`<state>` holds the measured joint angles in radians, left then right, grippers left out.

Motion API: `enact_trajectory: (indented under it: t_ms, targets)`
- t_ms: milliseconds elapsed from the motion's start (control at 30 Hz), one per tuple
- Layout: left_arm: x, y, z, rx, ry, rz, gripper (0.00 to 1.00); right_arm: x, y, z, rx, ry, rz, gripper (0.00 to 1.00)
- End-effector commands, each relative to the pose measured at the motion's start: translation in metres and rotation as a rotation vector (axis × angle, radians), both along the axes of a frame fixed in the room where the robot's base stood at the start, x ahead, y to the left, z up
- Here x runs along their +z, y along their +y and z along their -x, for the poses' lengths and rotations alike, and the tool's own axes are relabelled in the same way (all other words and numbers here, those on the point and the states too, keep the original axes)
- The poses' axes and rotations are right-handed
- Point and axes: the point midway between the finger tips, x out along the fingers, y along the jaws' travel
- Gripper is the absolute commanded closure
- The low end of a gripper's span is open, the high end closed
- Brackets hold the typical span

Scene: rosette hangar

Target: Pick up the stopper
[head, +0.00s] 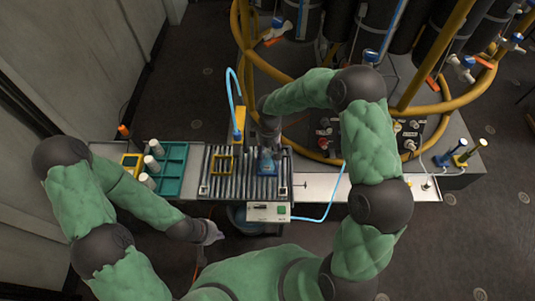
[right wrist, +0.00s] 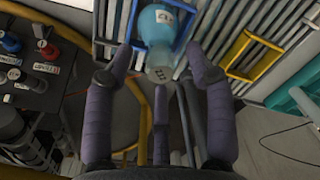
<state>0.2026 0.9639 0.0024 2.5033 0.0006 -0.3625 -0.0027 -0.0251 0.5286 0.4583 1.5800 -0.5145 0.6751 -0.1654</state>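A light-blue bottle (head: 267,163) sits on the roller conveyor and shows in the right wrist view (right wrist: 158,24) with a pale label. A grey marked cap (right wrist: 160,74) at its near end looks like the stopper; I cannot be sure that it is. My right gripper (right wrist: 158,62) has its fingers spread, one on each side of the cap, with no contact visible. In the head view my right gripper (head: 269,136) is just beyond the bottle. My left gripper (head: 213,234) hangs low in front of the conveyor, and its fingers are too small to read.
A yellow frame (head: 222,154) lies on the conveyor (head: 243,187), left of the bottle. A teal tray (head: 172,170) and white cylinders stand further left. A light-blue hose (head: 233,92) rises behind. Yellow railings (head: 425,104) and a knobbed panel (head: 408,135) are near my right arm.

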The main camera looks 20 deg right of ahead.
Motion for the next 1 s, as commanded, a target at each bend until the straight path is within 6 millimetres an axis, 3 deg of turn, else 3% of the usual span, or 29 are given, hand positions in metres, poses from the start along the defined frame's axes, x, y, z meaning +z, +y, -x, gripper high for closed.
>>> enact_trajectory:
  t_ms: [33, 167, 667, 900, 1000]
  targets:
    - [0.0, 0.0, 0.0, 0.0, 0.0, 0.0, 1.0, 0.0, 0.0, 0.0, 0.0, 0.0, 0.0, 0.56]
    - [0.0, 0.0, 0.0, 0.0, 0.0, 0.0, 1.0, 0.0, 0.0, 0.0, 0.0, 0.0, 0.0, 0.91]
    - [0.004, 0.0, 0.0, 0.0, 0.0, 0.0, 1.0, 0.007, 0.0, 0.0, 0.001, -0.001, 0.0, 0.92]
    - [0.018, 0.0, 0.0, 0.0, 0.0, 0.0, 1.0, 0.038, 0.001, 0.0, 0.001, -0.001, -0.001, 0.92]
    - [0.023, 0.0, 0.0, 0.0, 0.0, 0.0, 1.0, 0.054, 0.007, 0.014, 0.004, 0.0, -0.001, 0.92]
